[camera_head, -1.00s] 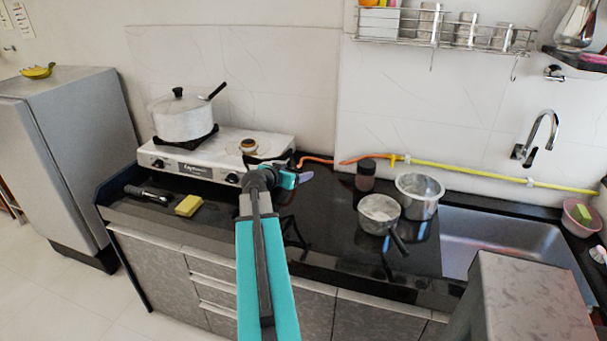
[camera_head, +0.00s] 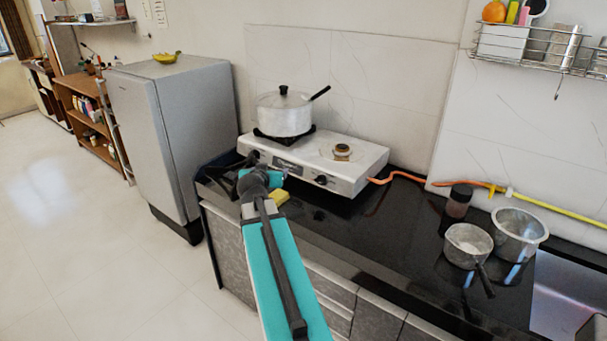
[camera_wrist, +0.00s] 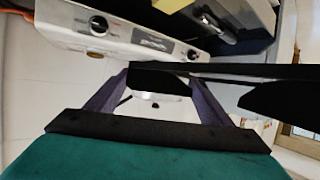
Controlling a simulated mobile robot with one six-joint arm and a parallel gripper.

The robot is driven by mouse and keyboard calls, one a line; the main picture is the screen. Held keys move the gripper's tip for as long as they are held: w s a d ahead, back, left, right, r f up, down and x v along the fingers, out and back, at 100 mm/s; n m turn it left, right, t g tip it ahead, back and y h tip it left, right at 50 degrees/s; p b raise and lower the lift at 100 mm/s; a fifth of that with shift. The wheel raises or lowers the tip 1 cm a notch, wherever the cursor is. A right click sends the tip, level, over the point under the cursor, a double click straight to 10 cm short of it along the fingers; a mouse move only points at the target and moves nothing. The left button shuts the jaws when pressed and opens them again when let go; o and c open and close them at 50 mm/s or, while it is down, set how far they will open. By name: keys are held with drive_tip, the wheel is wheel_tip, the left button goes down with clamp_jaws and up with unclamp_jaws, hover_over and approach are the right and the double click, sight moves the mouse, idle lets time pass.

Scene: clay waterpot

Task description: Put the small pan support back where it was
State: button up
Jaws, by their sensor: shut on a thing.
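The small pan support (camera_wrist: 230,70) is black and shows in the wrist view as a dark bar and a flat dark arm running right past the fingertips. My gripper (camera_wrist: 160,78) is shut on it; the near edge of the stove is beyond. In the head view my gripper (camera_head: 274,178) is in front of the stove (camera_head: 345,177), near its left knob, and mostly hides what it holds. The right burner (camera_head: 342,152) is bare. The left burner has a larger black support (camera_head: 300,133) under a lidded pot (camera_head: 284,114).
A yellow sponge (camera_head: 281,196) lies on the dark counter (camera_head: 385,235) close to my gripper. A dark jar (camera_head: 458,201), a small pan (camera_head: 467,243) and an open pot (camera_head: 519,234) stand at the right. The fridge (camera_head: 180,140) is left of the counter.

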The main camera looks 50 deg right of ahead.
sight(227, 170)
drive_tip(key=w+a+n+t, duration=0.1)
drive_tip(key=w+a, duration=0.1)
drive_tip(key=a, duration=0.2)
drive_tip(key=w+a+r+n+t+y, duration=0.1)
drive_tip(key=w+a, duration=0.2)
drive_tip(key=a, duration=0.1)
drive_tip(key=w+a+r+n+y, duration=0.1)
drive_tip(key=w+a, duration=0.1)
drive_tip(key=a, duration=0.2)
drive_tip(key=shift+w+r+t, duration=0.2)
drive_tip(key=shift+w+t, duration=0.15)
drive_tip(key=shift+t, duration=0.05)
drive_tip(key=w+a+r+n+t+y, duration=0.1)
drive_tip(key=w+a+r+n+y, duration=0.1)
drive_tip(key=a, duration=1)
drive_tip(key=w+a+r+n+t+y, duration=0.1)
drive_tip(key=w+a+r+n+y, duration=0.2)
drive_tip(key=a, duration=0.9)
drive_tip(key=w+a+r+n+t+y, duration=0.1)
drive_tip(key=w+a+r+n+y, duration=0.1)
drive_tip(key=a, duration=1.1)
drive_tip(key=shift+w+r+n+y, duration=0.15)
drive_tip(key=shift+w+n+y, duration=0.4)
drive_tip(key=shift+y, duration=0.55)
drive_tip(key=shift+s, duration=0.15)
